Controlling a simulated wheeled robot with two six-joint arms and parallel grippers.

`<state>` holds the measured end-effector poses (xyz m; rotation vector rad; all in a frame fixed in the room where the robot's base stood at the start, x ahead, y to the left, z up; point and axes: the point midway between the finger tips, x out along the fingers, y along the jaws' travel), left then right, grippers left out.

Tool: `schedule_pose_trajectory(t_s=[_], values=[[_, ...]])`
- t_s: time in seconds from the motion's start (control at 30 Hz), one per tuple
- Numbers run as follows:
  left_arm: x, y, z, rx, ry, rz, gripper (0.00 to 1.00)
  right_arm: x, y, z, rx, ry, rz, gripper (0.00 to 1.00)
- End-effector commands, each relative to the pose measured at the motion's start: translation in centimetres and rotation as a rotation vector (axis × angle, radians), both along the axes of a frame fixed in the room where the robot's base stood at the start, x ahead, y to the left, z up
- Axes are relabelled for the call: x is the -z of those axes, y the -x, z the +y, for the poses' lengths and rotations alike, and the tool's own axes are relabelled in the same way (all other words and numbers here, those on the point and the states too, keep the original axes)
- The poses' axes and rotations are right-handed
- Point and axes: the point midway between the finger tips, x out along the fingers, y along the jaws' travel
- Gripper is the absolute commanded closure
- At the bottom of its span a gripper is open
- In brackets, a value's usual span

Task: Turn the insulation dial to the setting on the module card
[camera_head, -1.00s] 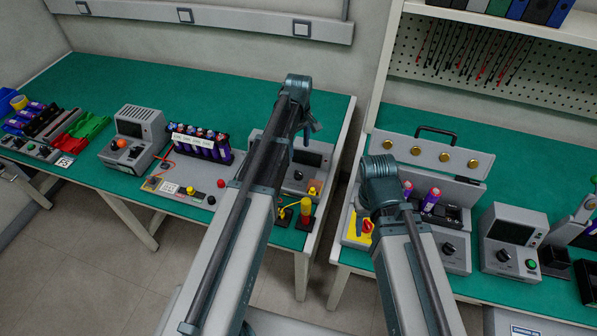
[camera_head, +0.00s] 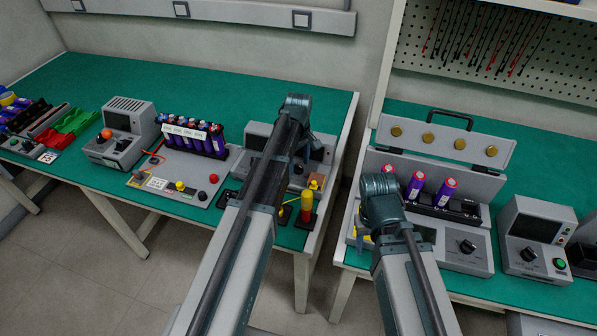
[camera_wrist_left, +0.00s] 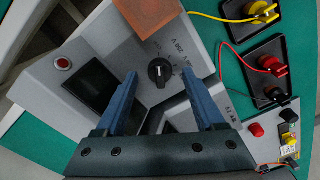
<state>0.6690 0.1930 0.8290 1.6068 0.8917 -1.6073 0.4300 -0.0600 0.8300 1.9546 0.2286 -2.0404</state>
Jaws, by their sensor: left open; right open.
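In the head view the left gripper (camera_head: 306,150) hangs over the same grey instrument (camera_head: 257,138). My right gripper (camera_head: 364,236) is open over the right bench, its fingers mostly hidden. I cannot make out a module card for certain.
A copper-brown block (camera_wrist_left: 149,14) lies beside the dial. Yellow and red plugs with cables (camera_wrist_left: 262,10) rest in black trays close by. A red button (camera_wrist_left: 63,63) and dark screen (camera_wrist_left: 90,86) are on the instrument. Purple cells (camera_head: 417,186) stand on the right bench, across a gap.

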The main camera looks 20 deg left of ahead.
Motion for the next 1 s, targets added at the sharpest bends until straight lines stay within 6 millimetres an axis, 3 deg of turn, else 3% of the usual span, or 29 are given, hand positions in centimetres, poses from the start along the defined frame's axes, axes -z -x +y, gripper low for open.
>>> schedule_pose_trajectory(t_s=[0.07,0.37,0.77,1.0], values=[[0.81,0.0,0.0,0.0,0.0,0.0,0.29,0.81,0.0,0.0,0.0,0.0,0.0,0.5],[0.76,0.0,0.0,0.0,0.0,0.0,0.29,0.75,0.0,0.0,0.0,0.0,0.0,0.5],[0.77,0.01,0.01,0.0,0.0,0.0,0.99,0.76,-0.01,0.0,0.0,0.0,0.0,0.5],[0.77,0.0,0.0,0.008,0.0,0.0,1.0,0.76,0.0,0.0,0.0,0.0,0.0,0.5]])
